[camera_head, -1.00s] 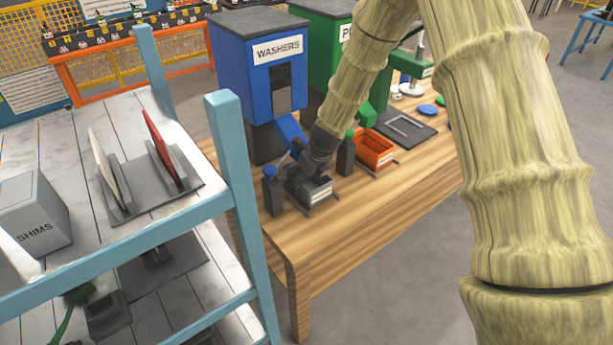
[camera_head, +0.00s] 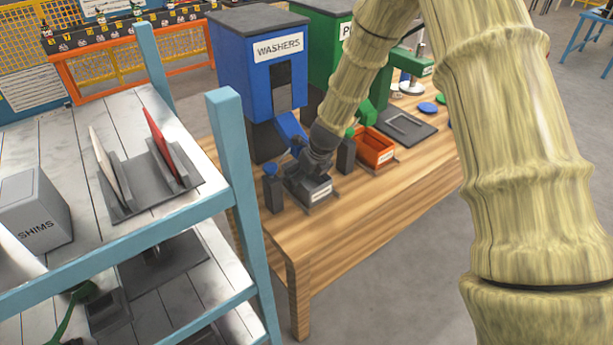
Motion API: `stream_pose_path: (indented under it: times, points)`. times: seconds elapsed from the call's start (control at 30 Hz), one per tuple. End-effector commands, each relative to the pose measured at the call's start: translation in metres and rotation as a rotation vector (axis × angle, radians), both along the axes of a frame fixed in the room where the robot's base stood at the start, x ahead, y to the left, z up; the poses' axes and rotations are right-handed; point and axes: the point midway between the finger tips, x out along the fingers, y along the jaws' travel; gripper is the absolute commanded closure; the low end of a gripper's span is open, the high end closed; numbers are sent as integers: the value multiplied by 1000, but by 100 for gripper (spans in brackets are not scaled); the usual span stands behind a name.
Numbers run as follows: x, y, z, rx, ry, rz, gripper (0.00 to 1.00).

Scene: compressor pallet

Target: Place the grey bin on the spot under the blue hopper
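The blue hopper (camera_head: 233,70), labelled WASHERS, stands at the back left of the wooden table. The grey bin (camera_head: 318,192) is on the table in front of the hopper's blue chute (camera_head: 291,130), between two dark posts. Its labelled front faces the camera. My gripper (camera_head: 308,168) is at the bin, reaching down from the upper right. Its fingers are dark against the dark bin, so I cannot tell whether they grip it. The spot under the bin is hidden.
An orange bin (camera_head: 375,150) sits to the right, below the green hopper (camera_head: 327,45). A dark tray (camera_head: 408,127) lies beyond it. A blue-framed shelf (camera_head: 232,165) with a grey SHIMS box (camera_head: 38,205) stands at the left. The table front (camera_head: 350,225) is clear.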

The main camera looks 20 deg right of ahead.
Motion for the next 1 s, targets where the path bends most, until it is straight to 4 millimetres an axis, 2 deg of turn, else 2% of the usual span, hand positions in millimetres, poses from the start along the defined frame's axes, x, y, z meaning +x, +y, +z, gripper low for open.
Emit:
stream_pose_path:
  times: [0.17,0.7,1.0]
  points:
    - [-5,-2,16,-1,-2,1,0]
    - [-32,-12,85,-1,-2,1,0]
    - [-42,-15,107,0,0,1,0]
